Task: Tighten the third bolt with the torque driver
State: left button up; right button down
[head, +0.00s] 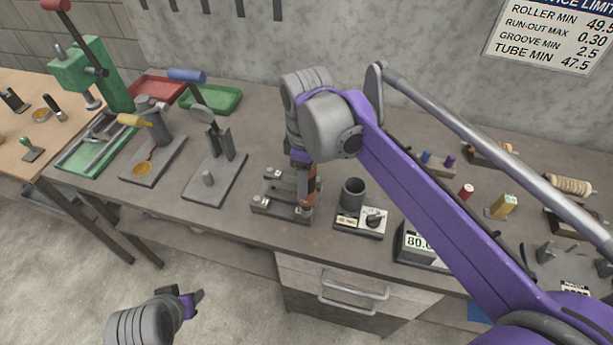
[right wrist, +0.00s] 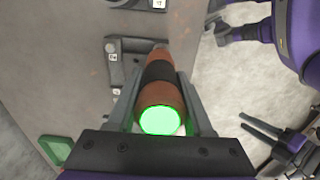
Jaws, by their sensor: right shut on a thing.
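My right gripper (head: 304,180) is shut on the torque driver (head: 308,192), an orange-brown tool with a dark middle band. In the right wrist view the driver (right wrist: 160,92) sits between both fingers, and its round end glows green. It stands upright over the near right corner of a grey bolt fixture (head: 268,207). Bolt heads show at the fixture's left corners; the driver hides the bolt under its tip, so I cannot tell whether they touch. My left gripper (head: 197,296) hangs empty in front of the bench; in the right wrist view its fingers (right wrist: 265,145) are apart.
A small device with a dark cup (head: 353,192) stands close right of the fixture, with a digital readout box (head: 420,246) beyond. A lever stand (head: 215,180) is to the left. Green (head: 212,100) and red trays lie behind. Bare bench separates the stand and the fixture.

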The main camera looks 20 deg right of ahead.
jog(key=shift+r, duration=0.1)
jog(key=shift+r+p, duration=1.65)
jog(key=shift+r, duration=1.35)
pick_arm(q)
jog(key=shift+t, duration=0.3)
jog(key=r, duration=0.1)
jog(key=w+r, duration=0.1)
jog(key=r, duration=0.1)
jog(key=w+r, duration=0.1)
jog(key=shift+w+r, duration=0.1)
jog(key=shift+r, duration=0.25)
pick_arm(e)
jog(key=shift+d, duration=0.15)
